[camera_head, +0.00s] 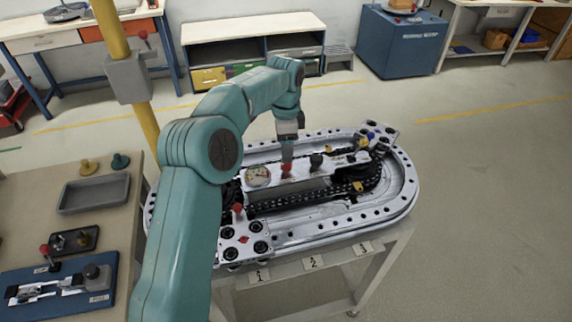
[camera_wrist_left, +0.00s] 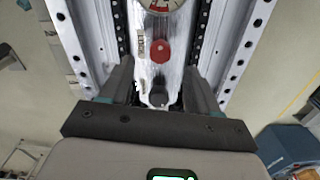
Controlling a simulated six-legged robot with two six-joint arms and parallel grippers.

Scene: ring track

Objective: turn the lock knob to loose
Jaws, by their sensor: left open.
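The ring track (camera_head: 400,205) is a pale metal oval with a dark chain, standing on a bench. On its middle plate are a red knob (camera_head: 286,169) and a dark round knob (camera_head: 316,160). My left gripper (camera_head: 287,153) is over the plate, pointing down. In the left wrist view, its open fingers (camera_wrist_left: 158,70) straddle the plate. The red knob (camera_wrist_left: 160,50) appears just beyond the tips, and the dark knob (camera_wrist_left: 158,97) appears between the fingers. Contact is not clear. My right gripper is out of view.
A round dial (camera_head: 257,176) sits left of the red knob. A red-topped lever (camera_head: 238,209) rises at the track's near left. A yellow post (camera_head: 140,110) and a side table (camera_head: 40,215) with a grey tray (camera_head: 95,193) stand left. The floor at right is clear.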

